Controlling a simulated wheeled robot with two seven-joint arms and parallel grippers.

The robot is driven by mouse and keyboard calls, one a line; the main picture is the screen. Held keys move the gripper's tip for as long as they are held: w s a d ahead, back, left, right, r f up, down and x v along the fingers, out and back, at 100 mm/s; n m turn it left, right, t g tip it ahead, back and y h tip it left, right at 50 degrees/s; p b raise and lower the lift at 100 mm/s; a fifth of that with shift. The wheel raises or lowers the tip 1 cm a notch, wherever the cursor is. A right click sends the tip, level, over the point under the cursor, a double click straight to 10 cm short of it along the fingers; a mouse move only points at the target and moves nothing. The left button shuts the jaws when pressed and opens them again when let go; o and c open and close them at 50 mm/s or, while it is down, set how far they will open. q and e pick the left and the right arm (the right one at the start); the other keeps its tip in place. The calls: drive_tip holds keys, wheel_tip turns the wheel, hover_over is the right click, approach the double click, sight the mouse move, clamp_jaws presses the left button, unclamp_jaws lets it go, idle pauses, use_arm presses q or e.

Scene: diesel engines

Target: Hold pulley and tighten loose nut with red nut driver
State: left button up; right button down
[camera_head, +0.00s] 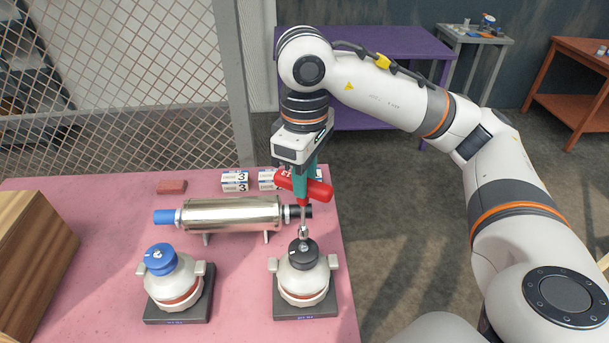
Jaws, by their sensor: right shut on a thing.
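My right gripper (305,178) points straight down over the right end of the pink table, its teal fingers shut on the red handle of the nut driver (319,192). The driver's metal shaft hangs upright below it. Its tip is at the top of the black pulley (303,255) on the right-hand grey-white housing (303,283); I cannot tell whether it sits on the nut, which the driver hides. A second housing (175,285) with a blue pulley (160,260) stands to the left. My left gripper is not in view.
A shiny metal cylinder (230,214) with blue and black ends lies behind the housings. Small white boxes (235,181) and a red-brown block (171,187) sit farther back. A wooden box (35,262) stands at the left. The pink table (110,225) has bare room between them.

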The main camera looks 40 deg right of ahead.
drive_tip(key=shift+r, duration=0.2)
wheel_tip(320, 180, up, 7)
drive_tip(key=p, duration=0.6)
drive_tip(key=shift+f, duration=0.1)
idle(0.4)
